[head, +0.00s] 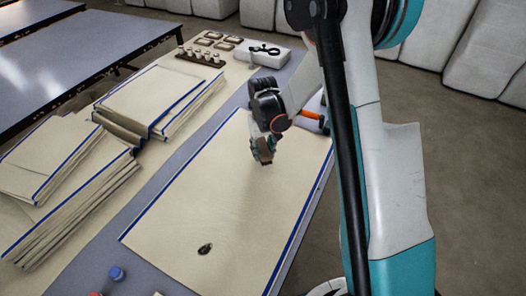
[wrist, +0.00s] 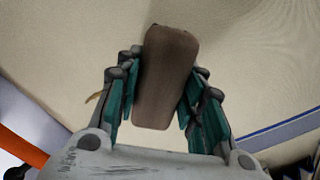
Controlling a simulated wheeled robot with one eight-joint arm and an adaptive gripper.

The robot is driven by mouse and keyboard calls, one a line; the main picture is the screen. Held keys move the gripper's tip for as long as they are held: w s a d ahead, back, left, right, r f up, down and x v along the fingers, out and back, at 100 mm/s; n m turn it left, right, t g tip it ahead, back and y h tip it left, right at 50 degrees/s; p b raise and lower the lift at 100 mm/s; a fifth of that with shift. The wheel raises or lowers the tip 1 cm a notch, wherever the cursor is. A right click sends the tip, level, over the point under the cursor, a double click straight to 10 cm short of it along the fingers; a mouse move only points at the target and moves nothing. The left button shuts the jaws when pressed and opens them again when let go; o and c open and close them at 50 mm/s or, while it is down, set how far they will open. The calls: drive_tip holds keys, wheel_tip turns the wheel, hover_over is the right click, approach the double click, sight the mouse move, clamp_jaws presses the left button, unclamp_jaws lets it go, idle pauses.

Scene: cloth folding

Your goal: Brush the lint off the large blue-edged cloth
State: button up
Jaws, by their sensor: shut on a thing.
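The large blue-edged cloth (head: 215,190) lies flat and spread out on the grey table in the head view. It also fills much of the wrist view (wrist: 255,60). My gripper (head: 264,158) is over the far part of the cloth. In the wrist view my gripper (wrist: 165,95) is shut on a brown brush (wrist: 165,75), its fingers on both sides. The brush's underside is hidden, so I cannot tell whether it touches the cloth. A small dark patch (head: 205,249), perhaps lint, lies on the near part of the cloth.
Stacks of folded blue-edged cloths (head: 165,97) (head: 75,200) stand along the left. At the far end are a rack of small pegs (head: 200,57) and a white box (head: 262,53) with a black tool on it. A blue cap (head: 117,273) sits at the near left.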

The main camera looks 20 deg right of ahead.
drive_tip(key=shift+r+p, duration=0.4)
drive_tip(key=shift+r, duration=0.55)
drive_tip(key=shift+r, duration=0.1)
drive_tip(key=shift+r+p, duration=0.8)
drive_tip(key=shift+r, duration=0.6)
drive_tip(key=shift+s, duration=0.1)
